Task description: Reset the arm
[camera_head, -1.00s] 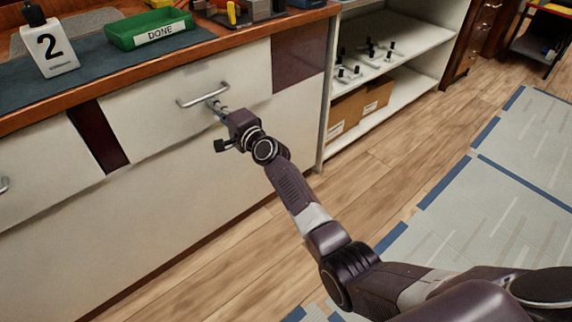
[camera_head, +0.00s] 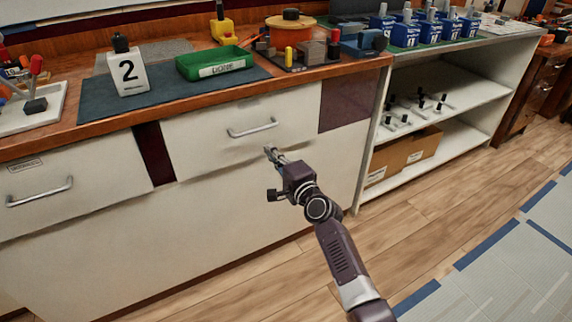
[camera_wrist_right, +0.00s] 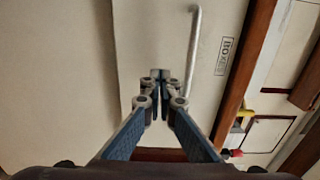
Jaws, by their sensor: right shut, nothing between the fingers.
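My right gripper (camera_head: 272,152) is shut and empty in front of the white drawer (camera_head: 200,135), just below and to the right of its metal bar handle (camera_head: 253,128) in the head view. In the right wrist view the closed fingertips (camera_wrist_right: 160,76) point at the drawer front, and the handle (camera_wrist_right: 194,50) runs beside them, apart from them. The drawer appears nearly flush with the cabinet; I cannot tell if it is fully closed. My left gripper is not in view.
An open shelf (camera_head: 460,92) with cardboard boxes (camera_head: 402,155) stands to the right. The wooden floor (camera_head: 420,222) there is clear.

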